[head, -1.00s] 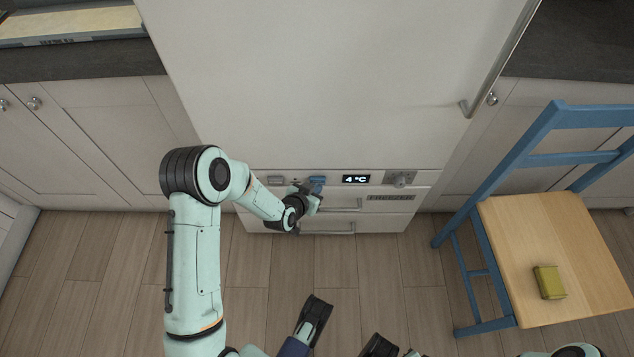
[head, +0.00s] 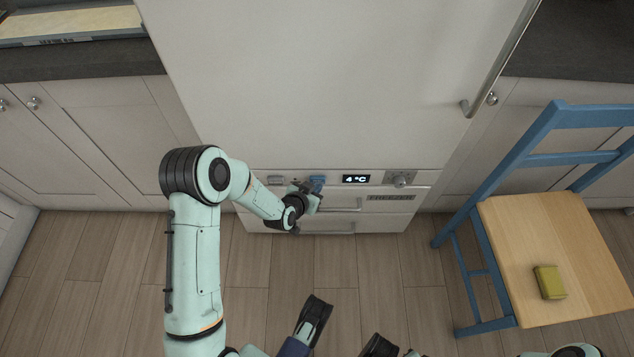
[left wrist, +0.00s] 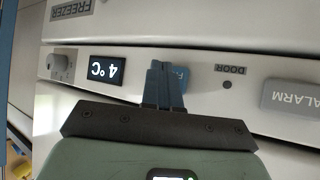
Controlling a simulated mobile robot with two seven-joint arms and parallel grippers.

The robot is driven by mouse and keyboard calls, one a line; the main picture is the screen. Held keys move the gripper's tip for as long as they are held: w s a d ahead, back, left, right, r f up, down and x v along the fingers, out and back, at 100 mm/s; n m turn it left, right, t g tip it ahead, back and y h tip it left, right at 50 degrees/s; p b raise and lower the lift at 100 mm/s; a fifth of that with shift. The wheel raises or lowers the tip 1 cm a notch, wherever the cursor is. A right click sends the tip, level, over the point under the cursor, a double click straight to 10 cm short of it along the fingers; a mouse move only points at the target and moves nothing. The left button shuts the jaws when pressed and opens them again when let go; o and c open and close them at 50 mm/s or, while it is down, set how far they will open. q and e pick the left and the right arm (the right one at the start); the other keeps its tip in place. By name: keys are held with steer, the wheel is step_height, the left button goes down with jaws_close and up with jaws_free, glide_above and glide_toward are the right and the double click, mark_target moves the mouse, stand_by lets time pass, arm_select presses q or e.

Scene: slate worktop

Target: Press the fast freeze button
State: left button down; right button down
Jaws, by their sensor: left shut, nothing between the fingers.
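The blue button (left wrist: 184,78) sits on the fridge's control strip, its white lettering mostly hidden by my fingers in the left wrist view. In the head view the blue button (head: 317,180) shows just above my left gripper (head: 312,193). My left gripper (left wrist: 164,76) is shut and empty, its two blue-grey fingertips overlapping the button's side in the left wrist view. I cannot tell whether they touch it or whether it is pushed in.
The strip also carries a 4 °C display (head: 356,179), a knob (head: 400,180) and a grey ALARM button (left wrist: 291,98). Freezer drawer handles (head: 345,209) lie just below. A blue chair (head: 520,220) holding a yellow-green sponge-like block (head: 549,282) stands at right. Wood floor is open left.

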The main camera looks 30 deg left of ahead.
arm_select(q)
steer(key=shift+w+a, duration=0.2)
steer(key=shift+w, duration=0.1)
steer(key=shift+r, duration=0.1)
steer(key=shift+s+d, duration=0.2)
steer(key=shift+s, duration=0.05)
stand_by(0.3)
steer(key=s+d+p, duration=0.1)
steer(key=s+d, duration=0.2)
steer(key=s, duration=0.2)
steer(key=shift+s, duration=0.15)
steer(key=shift+d, duration=0.1)
stand_by(0.5)
